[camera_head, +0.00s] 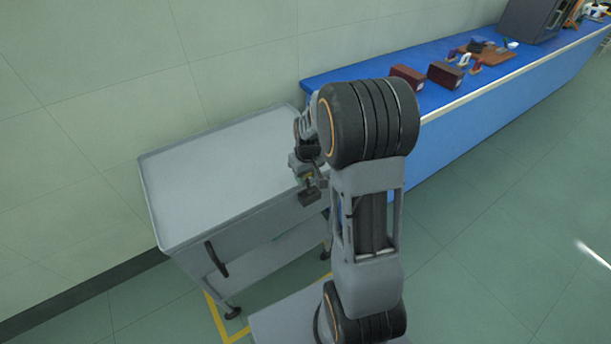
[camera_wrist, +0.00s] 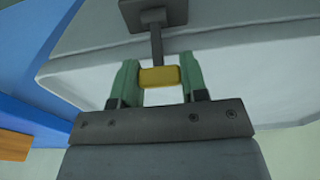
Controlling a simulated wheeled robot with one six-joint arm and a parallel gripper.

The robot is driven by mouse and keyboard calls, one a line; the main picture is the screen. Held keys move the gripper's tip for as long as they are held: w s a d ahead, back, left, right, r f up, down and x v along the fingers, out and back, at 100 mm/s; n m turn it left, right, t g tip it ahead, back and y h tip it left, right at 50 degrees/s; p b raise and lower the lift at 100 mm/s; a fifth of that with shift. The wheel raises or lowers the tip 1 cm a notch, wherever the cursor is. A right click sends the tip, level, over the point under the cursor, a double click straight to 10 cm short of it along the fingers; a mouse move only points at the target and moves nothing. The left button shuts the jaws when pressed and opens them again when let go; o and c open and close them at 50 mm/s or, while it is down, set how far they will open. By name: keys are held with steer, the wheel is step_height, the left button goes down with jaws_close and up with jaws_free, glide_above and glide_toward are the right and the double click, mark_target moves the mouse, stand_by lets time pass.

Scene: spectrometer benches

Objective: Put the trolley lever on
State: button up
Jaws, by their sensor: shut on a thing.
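The grey trolley (camera_head: 215,180) stands against the wall at the left, with a bare top and a lower shelf. In the wrist view its pale edge (camera_wrist: 230,55) crosses the picture. The lever has a yellow end (camera_wrist: 162,76) and a dark stem that runs up to a dark square plate on the trolley's side. My gripper (camera_wrist: 161,80) has its green fingers on either side of the yellow end and is shut on it. In the head view my gripper (camera_head: 308,187) is at the trolley's right end, and the lever is mostly hidden there.
A blue bench (camera_head: 470,110) runs along the wall to the right, carrying dark red boxes (camera_head: 447,74) and other items. A black handle (camera_head: 216,259) is on the trolley's near side. Yellow tape (camera_head: 215,310) marks the floor under the trolley. Open floor lies at the right.

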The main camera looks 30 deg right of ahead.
mark_target(309, 184)
steer(key=s+t+b, duration=0.1)
steer(key=b, duration=0.2)
steer(key=t+b, duration=0.2)
steer(key=b, duration=0.2)
steer(key=shift+s+d+f, duration=0.15)
steer(key=shift+s+f, duration=0.15)
steer(key=shift+s, duration=0.05)
steer(key=t+b, duration=0.1)
steer(key=b, duration=0.3)
steer(key=s+t+b, duration=0.1)
steer(key=t+b, duration=0.1)
steer(key=b, duration=0.2)
steer(key=shift+s+f+y+b, duration=0.15)
steer(key=shift+s+y+b, duration=0.05)
steer(key=shift+y+b, duration=0.1)
steer(key=s+t+b, duration=0.1)
steer(key=b, duration=0.5)
steer(key=s+t+b, duration=0.1)
steer(key=t+b, duration=0.1)
steer(key=b, duration=0.5)
steer(key=shift+d+f, duration=0.15)
steer(key=t+b, duration=0.1)
steer(key=b, duration=0.4)
steer(key=shift+s+t, duration=0.3)
steer(key=shift+t, duration=0.1)
steer(key=shift+r+b, duration=0.25)
steer(key=shift+b, duration=0.35)
steer(key=o, duration=0.9)
steer(key=shift+s+r+y, duration=0.1)
steer(key=shift+y, duration=0.2)
